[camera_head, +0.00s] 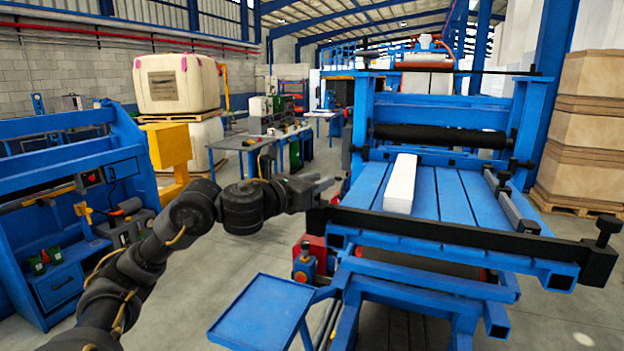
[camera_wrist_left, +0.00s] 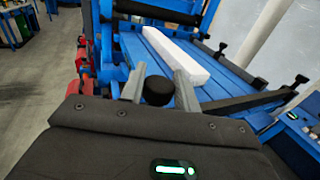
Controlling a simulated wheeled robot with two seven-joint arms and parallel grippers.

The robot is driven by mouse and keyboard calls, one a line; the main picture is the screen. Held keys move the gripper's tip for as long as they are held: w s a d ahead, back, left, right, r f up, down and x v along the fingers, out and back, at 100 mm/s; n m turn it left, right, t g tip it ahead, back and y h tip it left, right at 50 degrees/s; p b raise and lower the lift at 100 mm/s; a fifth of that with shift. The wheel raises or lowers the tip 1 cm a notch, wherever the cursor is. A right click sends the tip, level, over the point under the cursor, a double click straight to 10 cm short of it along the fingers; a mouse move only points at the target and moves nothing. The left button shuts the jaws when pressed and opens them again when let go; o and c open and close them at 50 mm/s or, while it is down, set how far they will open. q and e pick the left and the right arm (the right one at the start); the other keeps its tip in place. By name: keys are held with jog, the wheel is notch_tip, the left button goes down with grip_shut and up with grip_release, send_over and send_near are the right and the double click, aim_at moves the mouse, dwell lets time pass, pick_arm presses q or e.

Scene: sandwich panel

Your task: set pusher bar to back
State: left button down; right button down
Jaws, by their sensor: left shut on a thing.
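The black pusher bar (camera_head: 440,229) lies across the near end of the blue machine table (camera_head: 455,198). A black knob (camera_head: 608,226) stands up at its right end. My left gripper (camera_head: 328,184) is at the bar's left end. In the left wrist view its two grey fingers stand on either side of a round black knob (camera_wrist_left: 158,91), shut on it. In the head view that left knob is mostly hidden by the gripper. A white foam block (camera_head: 401,184) lies lengthwise on the table, behind the bar and apart from it. My right gripper is not in view.
A black roller (camera_head: 440,137) spans the frame at the table's far end. A guide rail (camera_head: 512,205) runs along the table's right side. A blue side tray (camera_head: 262,311) juts out at the front left. The table between bar and roller is clear except for the block.

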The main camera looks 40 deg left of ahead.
pick_arm(q)
jog(key=c, duration=1.5)
grip_release()
jog(key=shift+f, duration=0.1)
jog(key=shift+o, duration=1.2)
jog(key=shift+s, duration=0.1)
jog(key=shift+o, duration=1)
jog(key=shift+s, duration=0.2)
jog(key=shift+d, duration=0.1)
jog(key=s+a+b, duration=0.1)
jog(key=s+b, duration=0.3)
jog(key=s, duration=0.6)
jog(key=shift+s+a, duration=0.25)
jog(key=shift+s, duration=0.15)
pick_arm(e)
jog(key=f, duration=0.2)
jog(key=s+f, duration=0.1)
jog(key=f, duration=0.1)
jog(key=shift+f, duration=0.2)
